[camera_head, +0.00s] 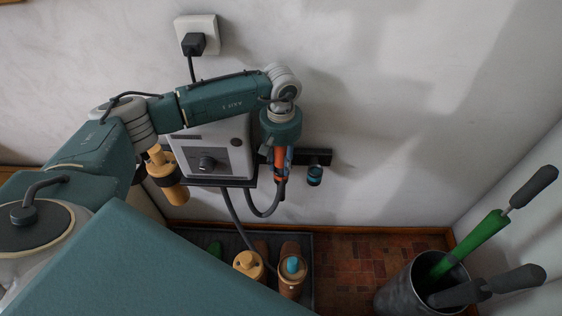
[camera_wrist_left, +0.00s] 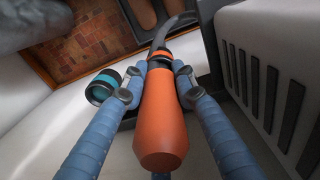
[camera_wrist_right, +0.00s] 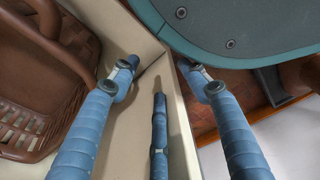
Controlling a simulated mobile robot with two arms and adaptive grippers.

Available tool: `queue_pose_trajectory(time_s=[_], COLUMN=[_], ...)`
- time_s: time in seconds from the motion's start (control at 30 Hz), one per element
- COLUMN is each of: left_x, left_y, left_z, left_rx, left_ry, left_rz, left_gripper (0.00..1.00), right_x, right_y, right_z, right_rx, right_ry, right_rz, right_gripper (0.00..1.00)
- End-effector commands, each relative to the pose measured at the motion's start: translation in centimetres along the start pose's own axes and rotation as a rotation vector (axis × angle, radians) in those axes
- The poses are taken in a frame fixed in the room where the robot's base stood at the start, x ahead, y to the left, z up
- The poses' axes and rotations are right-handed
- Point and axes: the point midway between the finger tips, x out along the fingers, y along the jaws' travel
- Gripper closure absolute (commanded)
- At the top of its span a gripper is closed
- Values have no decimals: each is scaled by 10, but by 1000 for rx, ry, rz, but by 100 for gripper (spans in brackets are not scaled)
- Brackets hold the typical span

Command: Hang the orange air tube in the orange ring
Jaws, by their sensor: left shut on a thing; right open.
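My left gripper (camera_head: 283,180) points down at the wall beside the grey unit. It is shut on the orange air tube (camera_wrist_left: 162,118), also visible in the head view (camera_head: 278,155). The tube's dark hose (camera_wrist_left: 180,22) runs away from its narrow end. The orange ring (camera_wrist_left: 160,56) shows at that end, between the fingertips, and it surrounds or overlaps the tube's neck; whether the tube rests in it, I cannot tell. A teal ring (camera_wrist_left: 103,86) is to its left on the dark wall rail (camera_head: 318,157). My right gripper (camera_wrist_right: 163,76) is open and empty.
The grey unit (camera_head: 232,150) with a knob is left of the tube. A metal bin (camera_head: 392,287) with long-handled tools is at the lower right. A brown basket (camera_wrist_right: 45,75) is near my right gripper.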

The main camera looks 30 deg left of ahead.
Motion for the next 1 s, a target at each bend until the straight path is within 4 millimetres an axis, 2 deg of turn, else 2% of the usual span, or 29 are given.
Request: queue_pose_trajectory(time_s=[1.0], left_x=[-19], left_y=[0], left_z=[1], left_rx=[0], left_ry=[-2], left_rz=[-1], left_gripper=[100], right_x=[13], right_y=[1], right_z=[5], right_rx=[-6], right_ry=[37], right_rz=[0], right_gripper=[51])
